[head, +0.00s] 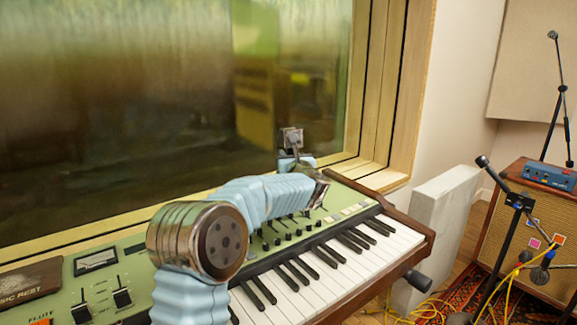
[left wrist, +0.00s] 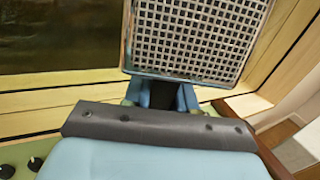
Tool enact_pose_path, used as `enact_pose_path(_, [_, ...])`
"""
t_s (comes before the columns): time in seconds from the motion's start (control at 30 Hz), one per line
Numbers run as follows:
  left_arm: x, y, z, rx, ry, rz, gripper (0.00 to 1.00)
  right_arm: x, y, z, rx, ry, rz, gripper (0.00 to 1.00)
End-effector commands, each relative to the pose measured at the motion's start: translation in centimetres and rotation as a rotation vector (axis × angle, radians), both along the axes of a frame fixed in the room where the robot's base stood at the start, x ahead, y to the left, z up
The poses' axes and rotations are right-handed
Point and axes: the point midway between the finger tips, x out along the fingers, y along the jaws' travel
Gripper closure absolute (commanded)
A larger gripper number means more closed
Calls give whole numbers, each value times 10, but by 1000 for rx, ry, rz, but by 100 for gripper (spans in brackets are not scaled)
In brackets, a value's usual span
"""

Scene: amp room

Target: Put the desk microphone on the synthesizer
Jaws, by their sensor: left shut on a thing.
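The desk microphone (head: 291,138) has a square metal grille head. It is held upright over the back right part of the synthesizer, and its grille (left wrist: 195,38) fills the top of the left wrist view. The green synthesizer (head: 352,212) with black and white keys runs along the window. My left gripper (head: 297,163) is shut on the microphone's lower part, which it partly hides. Whether the microphone's base touches the synthesizer's top cannot be told. My right gripper is not in view.
A large window (head: 150,110) with a wooden frame stands close behind the synthesizer. A music rest (head: 30,283) lies at its left end. At the right are a grey panel (head: 437,225), microphone stands (head: 515,202), an amplifier (head: 505,230) with a blue box (head: 549,177), and yellow cables.

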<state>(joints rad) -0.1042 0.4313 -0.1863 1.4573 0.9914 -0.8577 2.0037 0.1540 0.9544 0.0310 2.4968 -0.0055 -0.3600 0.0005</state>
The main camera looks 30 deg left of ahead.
Motion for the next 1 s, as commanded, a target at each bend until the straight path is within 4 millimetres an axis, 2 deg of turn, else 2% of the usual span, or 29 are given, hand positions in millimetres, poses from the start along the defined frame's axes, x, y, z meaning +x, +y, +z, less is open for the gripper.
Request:
enact_pose_path(0.1, [0, 0, -18, 1, 1, 1, 100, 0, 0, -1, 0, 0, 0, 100])
enact_pose_path(0.2, [0, 0, -27, 2, -1, 2, 100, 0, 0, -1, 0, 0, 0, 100])
enact_pose_path(0.63, [-1, 0, -32, 2, -2, 1, 100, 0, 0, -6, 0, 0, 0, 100])
enact_pose_path(0.67, [0, 0, -33, 1, 1, 1, 71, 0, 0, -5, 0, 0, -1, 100])
enact_pose_path(0.8, [0, 0, -32, 0, 1, 1, 50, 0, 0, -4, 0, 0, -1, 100])
enact_pose_path(1.0, [0, 0, -32, 1, 2, 1, 49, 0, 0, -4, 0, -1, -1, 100])
